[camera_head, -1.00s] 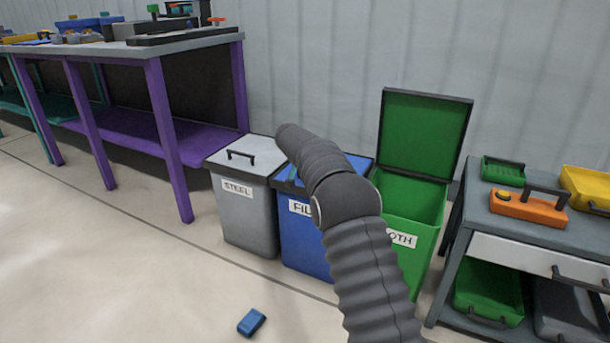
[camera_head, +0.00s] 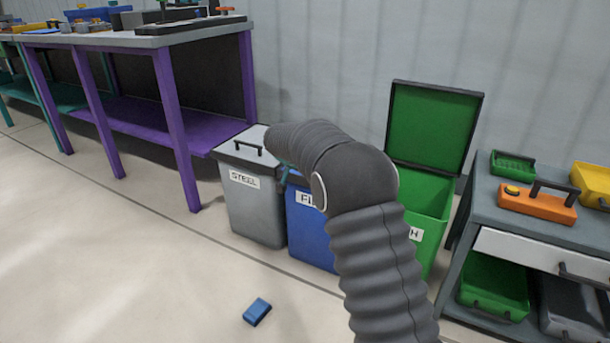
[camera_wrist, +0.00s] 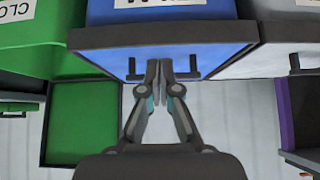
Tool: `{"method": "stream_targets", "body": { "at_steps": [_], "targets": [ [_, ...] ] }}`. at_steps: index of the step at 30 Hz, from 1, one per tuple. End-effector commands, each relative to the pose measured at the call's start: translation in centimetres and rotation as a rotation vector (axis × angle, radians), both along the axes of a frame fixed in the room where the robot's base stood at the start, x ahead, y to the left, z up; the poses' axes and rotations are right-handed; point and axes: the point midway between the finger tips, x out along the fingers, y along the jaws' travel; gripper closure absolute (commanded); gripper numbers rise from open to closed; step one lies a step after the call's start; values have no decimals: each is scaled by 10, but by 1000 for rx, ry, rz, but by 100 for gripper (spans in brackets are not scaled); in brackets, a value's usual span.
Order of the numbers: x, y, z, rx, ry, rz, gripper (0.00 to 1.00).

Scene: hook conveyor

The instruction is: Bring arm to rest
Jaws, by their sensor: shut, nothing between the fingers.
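My arm (camera_head: 362,205) rises at the front centre of the head view and bends left over the bins. My gripper (camera_wrist: 159,72) is in the middle of the wrist view, fingers together with nothing held. In the head view it is almost wholly hidden behind my arm. The blue bin (camera_head: 309,235) also shows in the head view, partly behind my arm.
A grey STEEL bin (camera_head: 254,205) with a shut lid stands left of the blue one. A green bin (camera_head: 428,235) with its lid open stands right. A purple-legged bench (camera_head: 170,110) is left, a grey cart (camera_head: 525,228) right. A blue block (camera_head: 257,312) lies on the floor.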

Motion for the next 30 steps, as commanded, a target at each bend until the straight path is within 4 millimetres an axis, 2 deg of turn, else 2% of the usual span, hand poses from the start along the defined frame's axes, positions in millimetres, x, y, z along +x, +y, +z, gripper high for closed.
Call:
{"method": "stream_targets", "body": {
  "at_steps": [8,11,15,18,23,26,30],
  "targets": [
    [-6,2,-3,-70,44,94,100],
    [-16,2,-17,-111,115,164,100],
    [-46,-1,-52,-156,253,264,100],
    [-75,-5,-59,-173,338,333,100],
    [-122,-19,-49,-174,437,423,100],
    [-153,-31,-36,-167,481,471,100],
    [-203,-49,-10,-143,531,532,100]
  ]
}}
